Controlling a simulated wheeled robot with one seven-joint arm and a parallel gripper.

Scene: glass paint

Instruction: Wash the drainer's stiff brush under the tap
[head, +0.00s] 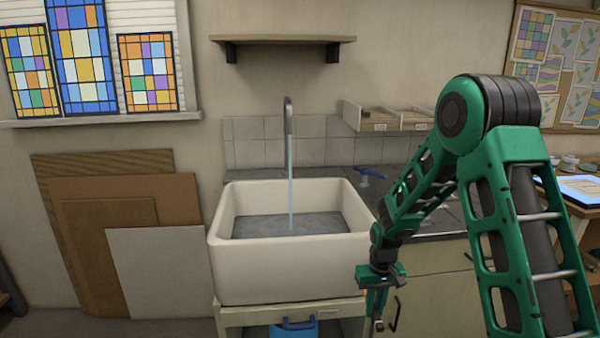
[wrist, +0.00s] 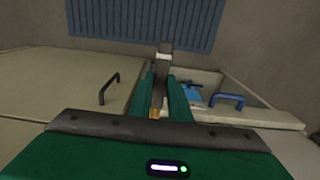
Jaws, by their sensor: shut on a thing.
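The tap (head: 288,118) stands behind the white sink (head: 280,272), and a thin stream of water (head: 290,185) falls from it into the basin. My gripper (head: 373,312) hangs to the right of the sink's front corner, below rim height, with its fingers pointing down. In the wrist view my fingers (wrist: 161,98) are shut on a narrow thing, seemingly the brush (wrist: 165,50), with a grey end and a tan part between the fingers. Its bristles cannot be made out. The gripper is apart from the water.
A worktop (head: 440,222) with cupboards below adjoins the sink on the right; a blue fitting (head: 370,172) stands on it. A blue bucket (head: 293,330) is under the sink. A shelf (head: 283,40) hangs above. Boards (head: 160,265) lean at left.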

